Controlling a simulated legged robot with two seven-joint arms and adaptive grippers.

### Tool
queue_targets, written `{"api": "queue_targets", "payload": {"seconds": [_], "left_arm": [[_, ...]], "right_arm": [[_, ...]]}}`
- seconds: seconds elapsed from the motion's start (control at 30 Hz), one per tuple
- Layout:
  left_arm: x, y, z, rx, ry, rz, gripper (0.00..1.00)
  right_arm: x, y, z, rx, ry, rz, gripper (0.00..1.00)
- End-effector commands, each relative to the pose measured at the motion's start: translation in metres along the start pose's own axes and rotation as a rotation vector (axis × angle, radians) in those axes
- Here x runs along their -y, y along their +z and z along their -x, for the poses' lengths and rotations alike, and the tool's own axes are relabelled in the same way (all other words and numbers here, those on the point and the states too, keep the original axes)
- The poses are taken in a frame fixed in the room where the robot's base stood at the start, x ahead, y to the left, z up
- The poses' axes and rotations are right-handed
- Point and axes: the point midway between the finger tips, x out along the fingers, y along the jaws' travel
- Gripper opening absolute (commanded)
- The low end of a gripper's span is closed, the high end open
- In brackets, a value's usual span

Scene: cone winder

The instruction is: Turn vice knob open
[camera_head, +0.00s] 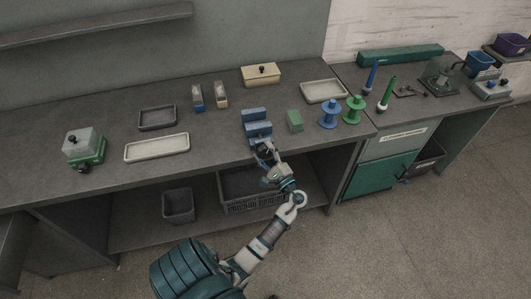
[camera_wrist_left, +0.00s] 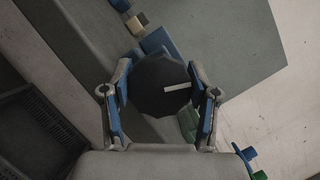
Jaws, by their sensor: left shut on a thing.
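The blue vice (camera_head: 256,125) stands near the front edge of the grey workbench, its two jaws parted by a gap. In the left wrist view its knob (camera_wrist_left: 158,88) is a dark, many-sided disc with a pale line mark, and a blue part of the vice (camera_wrist_left: 160,42) shows behind it. My left gripper (camera_wrist_left: 160,97) has its two blue-padded fingers on either side of the knob, closed on it. In the head view the left gripper (camera_head: 266,152) is at the front of the vice and hides the knob. My right gripper is not in view.
A green block (camera_head: 295,121) stands close right of the vice, with blue (camera_head: 330,114) and green spools (camera_head: 353,109) beyond. Trays (camera_head: 157,147) and a green-based box (camera_head: 84,148) lie left. A dark crate (camera_head: 246,203) sits on the shelf below.

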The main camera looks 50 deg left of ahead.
Motion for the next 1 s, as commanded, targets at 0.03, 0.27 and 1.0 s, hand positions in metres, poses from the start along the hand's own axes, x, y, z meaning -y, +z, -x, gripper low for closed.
{"api": "queue_targets", "payload": {"seconds": [0.03,0.27,1.0], "left_arm": [[-0.0050,-0.0033,0.0026,-0.008,0.013,0.006,0.25],[-0.0054,-0.0032,0.0029,-0.008,0.027,0.039,0.25],[-0.0061,-0.0036,0.0032,-0.008,0.030,0.040,0.85]], "right_arm": [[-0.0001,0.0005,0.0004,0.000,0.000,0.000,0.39],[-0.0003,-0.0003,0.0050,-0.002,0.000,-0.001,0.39],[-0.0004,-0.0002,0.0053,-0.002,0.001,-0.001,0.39]]}}
